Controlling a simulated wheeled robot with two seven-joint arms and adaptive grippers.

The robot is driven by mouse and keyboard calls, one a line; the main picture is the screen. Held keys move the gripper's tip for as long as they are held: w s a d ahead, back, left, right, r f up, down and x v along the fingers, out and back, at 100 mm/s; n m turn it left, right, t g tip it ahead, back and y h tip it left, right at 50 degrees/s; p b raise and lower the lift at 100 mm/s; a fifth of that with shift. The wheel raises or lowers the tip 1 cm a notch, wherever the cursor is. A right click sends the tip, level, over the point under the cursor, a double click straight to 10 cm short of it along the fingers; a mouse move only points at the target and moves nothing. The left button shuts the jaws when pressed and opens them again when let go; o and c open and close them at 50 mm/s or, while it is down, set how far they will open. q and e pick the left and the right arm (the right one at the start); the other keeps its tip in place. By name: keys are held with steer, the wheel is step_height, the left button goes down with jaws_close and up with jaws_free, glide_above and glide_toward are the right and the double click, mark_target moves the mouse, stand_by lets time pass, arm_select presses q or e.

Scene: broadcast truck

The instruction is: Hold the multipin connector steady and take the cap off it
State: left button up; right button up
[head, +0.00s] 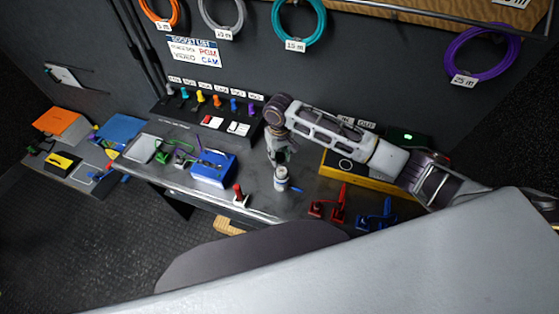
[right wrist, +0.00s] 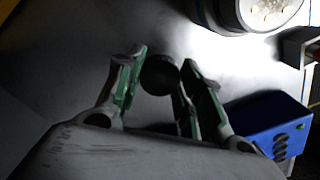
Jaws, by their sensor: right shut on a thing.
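The multipin connector (head: 281,184) is a pale, short cylinder standing upright on the worktop in the head view. In the right wrist view the connector (right wrist: 240,15) is cut off by the top edge; its silvery rim and light face with small spots show uncovered. My right gripper (head: 280,157) is just behind and above it in the head view. In the right wrist view my right gripper (right wrist: 164,66) has its green-padded fingers shut on the dark round cap (right wrist: 158,76), which is apart from the connector. My left gripper is not in view.
A blue box (head: 213,168) stands left of the connector and shows in the right wrist view (right wrist: 272,124). A red-handled clamp (head: 239,195) is at the front edge. Red (head: 328,205) and blue (head: 376,215) stands are to the right. A yellow case (head: 345,178) lies behind them.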

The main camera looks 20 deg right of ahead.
mark_target(280, 156)
steer(key=shift+f, duration=1.9)
steer(key=o, duration=1.1)
steer(key=shift+f, duration=0.1)
step_height(280, 156, up, 12)
steer(key=shift+r, duration=0.15)
steer(key=shift+a, duration=0.1)
